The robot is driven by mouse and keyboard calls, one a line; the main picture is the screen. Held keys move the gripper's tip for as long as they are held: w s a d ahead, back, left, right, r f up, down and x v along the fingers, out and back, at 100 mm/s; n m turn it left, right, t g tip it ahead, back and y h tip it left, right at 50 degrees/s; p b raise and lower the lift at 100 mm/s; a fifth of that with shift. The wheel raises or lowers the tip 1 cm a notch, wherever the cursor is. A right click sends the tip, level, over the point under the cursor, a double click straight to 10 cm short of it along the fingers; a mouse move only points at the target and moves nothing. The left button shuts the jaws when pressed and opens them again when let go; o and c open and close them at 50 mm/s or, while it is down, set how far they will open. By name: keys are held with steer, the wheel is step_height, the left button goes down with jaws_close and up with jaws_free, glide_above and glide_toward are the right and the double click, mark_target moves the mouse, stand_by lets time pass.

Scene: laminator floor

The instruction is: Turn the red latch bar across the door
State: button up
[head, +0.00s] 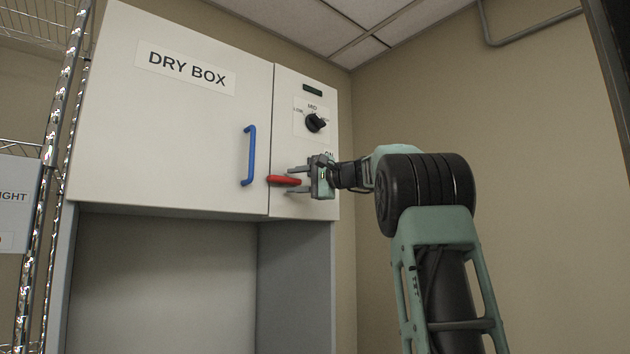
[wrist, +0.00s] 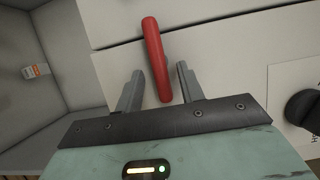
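The red latch bar (head: 283,180) lies about level on the front of the dry box. Its left end reaches over the seam onto the lower right edge of the white door (head: 170,130). In the wrist view the red bar (wrist: 155,55) crosses the seam between door and side panel. My gripper (head: 290,180) is at the bar's right part, one finger above it and one below. In the wrist view my gripper (wrist: 159,72) is open, with the bar's near end between the fingers and a gap showing on each side.
A blue door handle (head: 249,155) stands out just left of the bar. A black dial (head: 315,122) is on the side panel (head: 290,95) above my gripper. An open bay (head: 165,280) lies below the door. A wire rack (head: 50,190) stands at the left.

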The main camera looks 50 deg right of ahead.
steer(key=s+d+b, duration=0.2)
steer(key=s+b, duration=0.1)
steer(key=s, duration=1.4)
steer(key=shift+d+b, duration=0.3)
steer(key=shift+b, duration=0.1)
steer(key=shift+w+f, duration=0.1)
steer(key=shift+w, duration=0.1)
